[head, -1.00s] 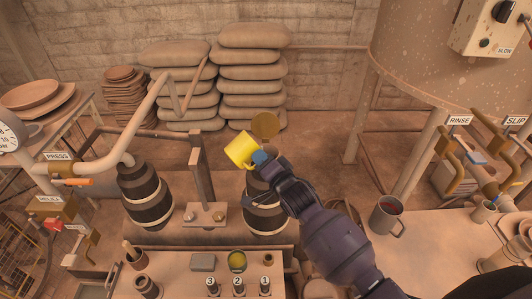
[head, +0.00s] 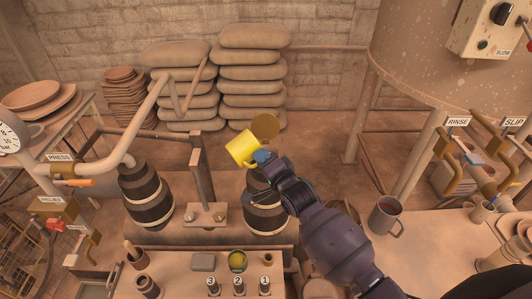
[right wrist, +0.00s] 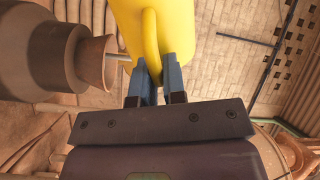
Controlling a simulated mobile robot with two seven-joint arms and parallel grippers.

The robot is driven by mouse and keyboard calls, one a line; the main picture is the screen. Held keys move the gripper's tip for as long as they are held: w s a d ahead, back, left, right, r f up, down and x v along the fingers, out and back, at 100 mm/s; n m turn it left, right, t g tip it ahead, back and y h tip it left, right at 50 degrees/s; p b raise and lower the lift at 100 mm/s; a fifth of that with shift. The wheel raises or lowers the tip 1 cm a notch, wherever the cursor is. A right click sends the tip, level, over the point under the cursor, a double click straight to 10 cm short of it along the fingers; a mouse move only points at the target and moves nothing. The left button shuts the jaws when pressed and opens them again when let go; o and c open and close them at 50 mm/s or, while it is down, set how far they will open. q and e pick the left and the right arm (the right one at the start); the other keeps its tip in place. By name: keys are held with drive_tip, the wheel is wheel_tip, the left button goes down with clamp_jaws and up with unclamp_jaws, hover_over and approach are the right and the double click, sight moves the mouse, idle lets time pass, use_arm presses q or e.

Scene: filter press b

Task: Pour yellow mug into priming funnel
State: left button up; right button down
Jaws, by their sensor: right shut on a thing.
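The yellow mug (head: 241,148) is held up in the air in the middle of the head view, looking tilted. My right gripper (head: 261,157) is shut on its handle; the right wrist view shows the fingers (right wrist: 152,82) closed on the handle (right wrist: 150,40) below the yellow body. I cannot see into the mug. The mug is above and a little left of the right dark banded barrel (head: 266,216). A flared brown, funnel-like mouth (right wrist: 96,60) shows left of the mug in the right wrist view, apart from it; I cannot tell for sure that it is the priming funnel. My left gripper is not in view.
A round brown disc (head: 265,126) shows just behind the mug. An upright post (head: 198,175) and a second banded barrel (head: 146,195) stand to the left. Stacked sacks (head: 253,75) are behind.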

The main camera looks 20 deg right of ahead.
drive_tip(key=shift+d+r+m, duration=0.1)
drive_tip(key=shift+r+m, duration=0.05)
drive_tip(key=shift+m, duration=0.15)
drive_tip(key=shift+w+d+r+m+p, duration=0.1)
drive_tip(key=shift+w+d+m+p, duration=0.05)
drive_tip(key=shift+d+m+p, duration=0.3)
drive_tip(key=shift+w+d+r+m+p, duration=0.1)
drive_tip(key=shift+w+d+m+p, duration=0.05)
drive_tip(key=shift+d+m+p, duration=0.25)
idle(0.4)
drive_tip(key=shift+d+m, duration=0.1)
drive_tip(key=shift+m, duration=0.35)
drive_tip(key=shift+w+d+r+m+p, duration=0.15)
drive_tip(key=shift+d+m+p, duration=0.2)
drive_tip(key=shift+m, duration=0.5)
drive_tip(key=shift+d+r+m+p, duration=0.15)
drive_tip(key=shift+d+m+p, duration=0.15)
drive_tip(key=shift+m, duration=0.55)
idle(0.5)
drive_tip(key=shift+w+d+m, duration=0.1)
drive_tip(key=shift+d+m, duration=0.25)
drive_tip(key=shift+m, duration=0.6)
drive_tip(key=shift+w+d+m, duration=0.1)
drive_tip(key=shift+d+m, duration=0.2)
drive_tip(key=shift+m, duration=0.65)
idle(0.7)
idle(0.8)
